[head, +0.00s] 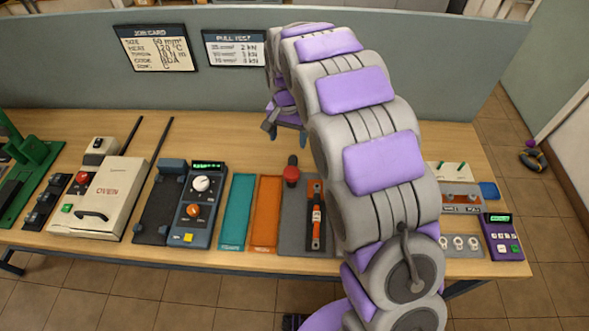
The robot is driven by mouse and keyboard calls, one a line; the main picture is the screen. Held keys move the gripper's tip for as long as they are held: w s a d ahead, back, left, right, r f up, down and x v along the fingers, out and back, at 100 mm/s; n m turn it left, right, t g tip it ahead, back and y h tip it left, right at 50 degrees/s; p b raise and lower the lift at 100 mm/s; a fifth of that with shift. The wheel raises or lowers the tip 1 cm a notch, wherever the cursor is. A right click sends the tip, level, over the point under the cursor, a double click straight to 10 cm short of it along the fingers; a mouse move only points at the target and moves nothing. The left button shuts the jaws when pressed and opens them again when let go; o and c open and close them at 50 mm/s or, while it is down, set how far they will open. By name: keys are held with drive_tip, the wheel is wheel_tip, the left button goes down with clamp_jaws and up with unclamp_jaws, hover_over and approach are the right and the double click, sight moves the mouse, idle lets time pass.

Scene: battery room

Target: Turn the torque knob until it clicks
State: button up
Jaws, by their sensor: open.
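A dark blue control box (190,215) stands on the wooden bench, left of centre, with a lit green display. It has a white knob (202,184) above and an orange knob (194,210) below. I cannot read their labels to tell which is the torque knob. An orange and black hand tool (317,220) lies on a grey mat to the right. My gripper (285,130) hangs above the back of the bench, up and right of the control box, apart from both knobs. It is open, seen small and partly behind my arm.
A teal mat (236,210) and an orange mat (265,212) lie right of the box. A red-topped post (291,172) stands on the grey mat. A grey partition (70,70) rises behind.

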wheel_tip(320, 180, down, 4)
drive_tip(key=a, duration=0.1)
drive_tip(key=b, duration=0.1)
hover_over(287, 172)
drive_tip(key=d, duration=0.3)
wheel_tip(287, 172, down, 8)
drive_tip(key=shift+a+r, duration=0.15)
drive_tip(key=shift+r, duration=0.1)
drive_tip(key=a+f, duration=0.1)
drive_tip(key=f, duration=0.2)
drive_tip(key=a+f, duration=0.1)
drive_tip(key=shift+a+f+b, duration=0.3)
drive_tip(key=shift+a+b, duration=0.05)
drive_tip(key=shift+d+r, duration=0.1)
drive_tip(key=shift+d, duration=1.05)
drive_tip(key=shift+c, duration=0.5)
drive_tip(key=shift+a, duration=0.2)
drive_tip(key=c, duration=0.3)
drive_tip(key=shift+a, duration=0.5)
drive_tip(key=shift+c, duration=1.4)
drive_tip(key=shift+d, duration=0.2)
drive_tip(key=c, duration=0.8)
